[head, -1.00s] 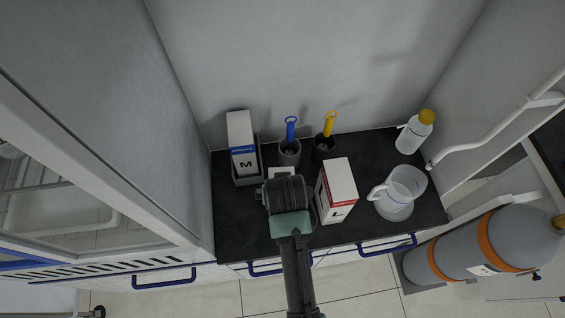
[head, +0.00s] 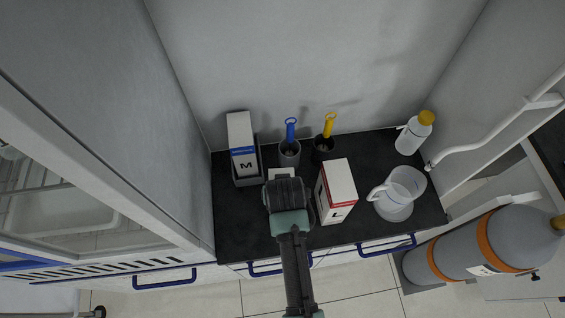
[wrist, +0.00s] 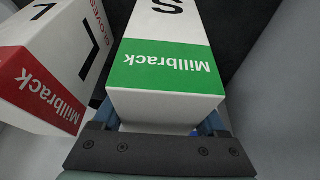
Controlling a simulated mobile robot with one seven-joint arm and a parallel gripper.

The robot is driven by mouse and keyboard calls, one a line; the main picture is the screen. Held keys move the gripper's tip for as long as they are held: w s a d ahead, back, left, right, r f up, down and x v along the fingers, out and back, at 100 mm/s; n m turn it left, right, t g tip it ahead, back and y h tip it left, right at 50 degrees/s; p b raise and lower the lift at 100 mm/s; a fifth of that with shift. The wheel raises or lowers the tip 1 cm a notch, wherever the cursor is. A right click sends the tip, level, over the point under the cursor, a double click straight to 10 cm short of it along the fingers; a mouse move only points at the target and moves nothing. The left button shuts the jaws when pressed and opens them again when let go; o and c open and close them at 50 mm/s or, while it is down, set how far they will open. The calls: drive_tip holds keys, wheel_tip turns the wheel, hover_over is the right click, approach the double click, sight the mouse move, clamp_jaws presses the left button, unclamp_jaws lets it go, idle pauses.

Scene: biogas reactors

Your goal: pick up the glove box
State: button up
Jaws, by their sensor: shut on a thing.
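A white glove box with a green Millbrack band and an "S" (wrist: 165,68) fills the middle of the wrist view. My gripper (wrist: 164,122) is shut on its near end, one blue finger on each side. In the head view my gripper (head: 288,196) covers most of this box; only a white bit (head: 281,173) shows beyond it. I cannot tell whether the box is clear of the counter. A red-banded "L" glove box (head: 339,190) stands just right of my gripper; it also shows at the left of the wrist view (wrist: 45,65).
A blue-banded "M" glove box (head: 241,135) stands in a grey holder at the back left of the black counter (head: 235,220). Two cups with blue (head: 290,150) and yellow (head: 325,145) handled tools stand behind. A clear jug (head: 396,195) and yellow-capped bottle (head: 413,133) are right.

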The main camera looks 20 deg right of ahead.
clamp_jaws()
